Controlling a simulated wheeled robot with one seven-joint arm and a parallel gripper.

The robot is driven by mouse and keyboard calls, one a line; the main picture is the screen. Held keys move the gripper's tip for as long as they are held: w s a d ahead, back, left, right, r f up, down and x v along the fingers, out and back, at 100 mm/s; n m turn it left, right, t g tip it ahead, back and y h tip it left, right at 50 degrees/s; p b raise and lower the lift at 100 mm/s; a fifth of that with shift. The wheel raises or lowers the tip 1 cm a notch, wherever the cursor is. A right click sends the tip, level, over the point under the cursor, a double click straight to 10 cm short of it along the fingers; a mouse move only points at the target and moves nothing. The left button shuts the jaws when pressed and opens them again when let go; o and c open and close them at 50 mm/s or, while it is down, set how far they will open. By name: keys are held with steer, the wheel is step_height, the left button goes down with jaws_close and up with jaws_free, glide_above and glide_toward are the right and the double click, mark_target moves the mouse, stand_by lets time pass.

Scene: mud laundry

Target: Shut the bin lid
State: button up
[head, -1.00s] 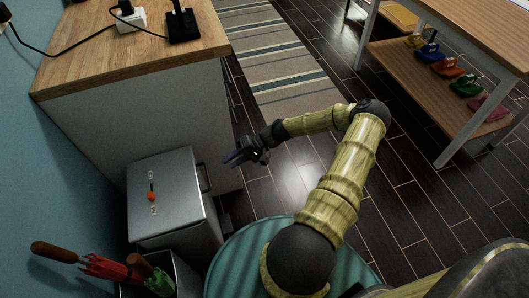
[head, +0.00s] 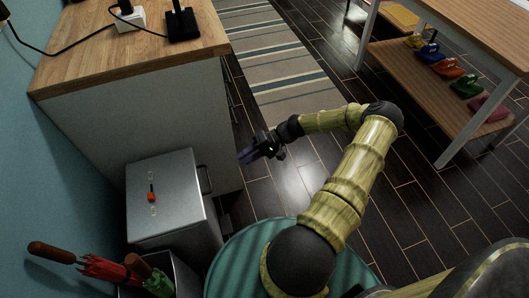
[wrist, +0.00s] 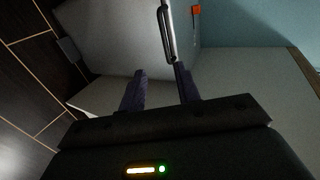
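The bin is a grey metal box (head: 170,235) at the lower left in the head view. Its flat grey lid (head: 175,182) carries a small orange piece, and a dark bar handle (head: 206,180) is on its right edge. I cannot tell whether the lid sits fully down. My gripper (head: 244,157) is right of the bin, apart from the handle, with its fingers pointing left. In the wrist view, the two dark fingers (wrist: 160,88) are spread with nothing between them. The bar handle (wrist: 166,30) shows beyond them, near the right fingertip.
A wood-topped cabinet (head: 120,110) stands behind the bin. An umbrella stand (head: 180,272) with umbrellas is in front of it. A round green striped surface (head: 240,260) lies below my arm. A shelf table (head: 440,80) stands at right; dark floor between is clear.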

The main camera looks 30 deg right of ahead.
steer(key=d, duration=0.2)
steer(key=s+d+b, duration=0.1)
steer(key=d, duration=0.1)
steer(key=shift+s+d, duration=0.15)
steer(key=shift+d, duration=0.25)
stand_by(0.7)
steer(key=p+v, duration=0.1)
steer(key=v, duration=1.6)
steer(key=shift+d, duration=0.15)
steer(key=shift+s+r, duration=0.1)
steer(key=shift+r, duration=0.1)
